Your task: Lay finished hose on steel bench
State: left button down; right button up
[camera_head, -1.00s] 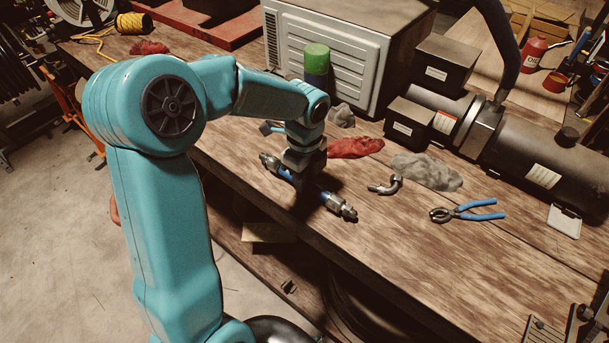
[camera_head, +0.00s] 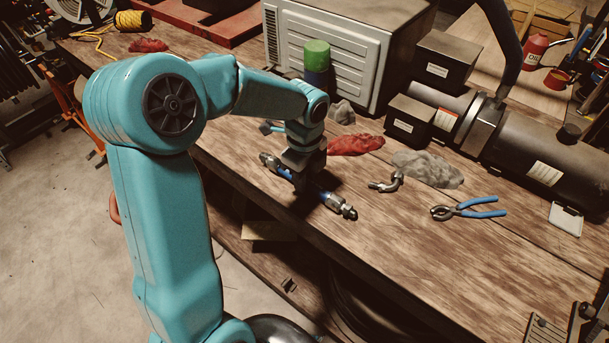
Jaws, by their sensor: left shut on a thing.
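The finished hose (camera_head: 328,197) is a short blue hose with metal fittings at both ends. It lies across my left gripper, above or on the wooden bench (camera_head: 400,262) near its front edge; I cannot tell whether it touches the wood. My left gripper (camera_head: 302,185) points down and is shut on the hose's middle, hiding that part. The bench top in view is brown wood; no steel bench is clearly seen. My right gripper is not in view.
Right of the hose lie a bent metal fitting (camera_head: 388,182), a grey rag (camera_head: 428,168) and blue-handled pliers (camera_head: 468,208). A red rag (camera_head: 356,145) lies behind. A pale machine housing (camera_head: 330,50) and a dark cylindrical machine (camera_head: 530,150) stand at the back.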

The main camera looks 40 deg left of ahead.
pick_arm(q)
jog(key=shift+f, duration=0.1)
jog(key=c, duration=0.8)
grip_release()
jog(key=shift+c, duration=0.2)
notch_tip(320, 180, up, 16)
jog(key=shift+r, duration=0.2)
